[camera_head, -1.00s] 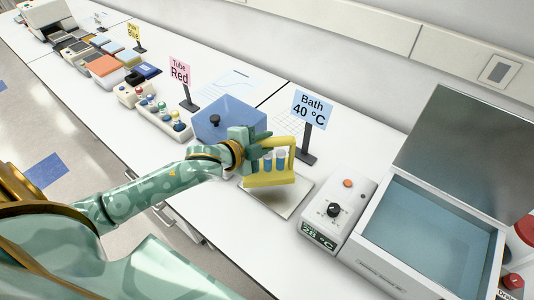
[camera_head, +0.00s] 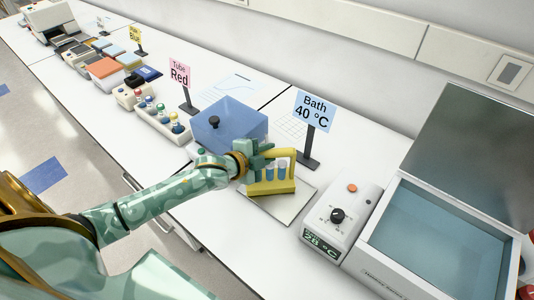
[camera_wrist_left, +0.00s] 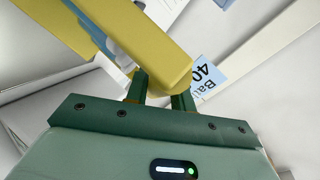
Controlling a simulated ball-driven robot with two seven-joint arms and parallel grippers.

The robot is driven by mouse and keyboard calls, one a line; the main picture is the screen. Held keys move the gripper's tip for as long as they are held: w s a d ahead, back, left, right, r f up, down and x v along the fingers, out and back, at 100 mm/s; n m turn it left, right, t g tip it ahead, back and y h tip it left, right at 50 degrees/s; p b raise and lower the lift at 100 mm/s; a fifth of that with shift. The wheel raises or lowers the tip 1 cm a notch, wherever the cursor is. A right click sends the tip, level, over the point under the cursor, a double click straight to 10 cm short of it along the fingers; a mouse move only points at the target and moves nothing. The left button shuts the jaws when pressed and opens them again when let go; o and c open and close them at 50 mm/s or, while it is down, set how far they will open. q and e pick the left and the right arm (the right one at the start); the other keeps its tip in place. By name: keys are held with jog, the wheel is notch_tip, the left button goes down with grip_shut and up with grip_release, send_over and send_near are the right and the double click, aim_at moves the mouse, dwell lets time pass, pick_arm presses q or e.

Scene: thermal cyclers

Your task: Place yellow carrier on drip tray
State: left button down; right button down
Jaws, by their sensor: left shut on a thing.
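The yellow carrier (camera_head: 270,188) holds a few blue-filled tubes and stands upright. My left gripper (camera_head: 262,160) is shut on its handle. In the left wrist view the carrier's yellow bar (camera_wrist_left: 150,40) lies between the two fingers of the gripper (camera_wrist_left: 160,92). The drip tray (camera_head: 296,205) is a flat pale plate on the bench, left of the water bath. The carrier is over the tray's left part, with its base at or just above the surface; contact is unclear. My right gripper is not in view.
The water bath (camera_head: 430,245) stands open at the right, with its control box (camera_head: 341,221) beside the tray. The blue box (camera_head: 229,122) and the "Bath 40 °C" sign (camera_head: 312,112) stand close behind. Tube racks and blocks line the bench at the left.

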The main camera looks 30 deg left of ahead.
pick_arm(q)
jog(key=c, duration=1.2)
grip_release()
jog(key=shift+f, duration=0.1)
jog(key=shift+s+r, duration=0.1)
jog(key=shift+r, duration=0.1)
jog(key=p+v, duration=0.3)
jog(key=v, duration=0.8)
jog(key=shift+s+a+r, duration=0.1)
jog(key=shift+s+r, duration=0.05)
jog(key=shift+s, duration=0.25)
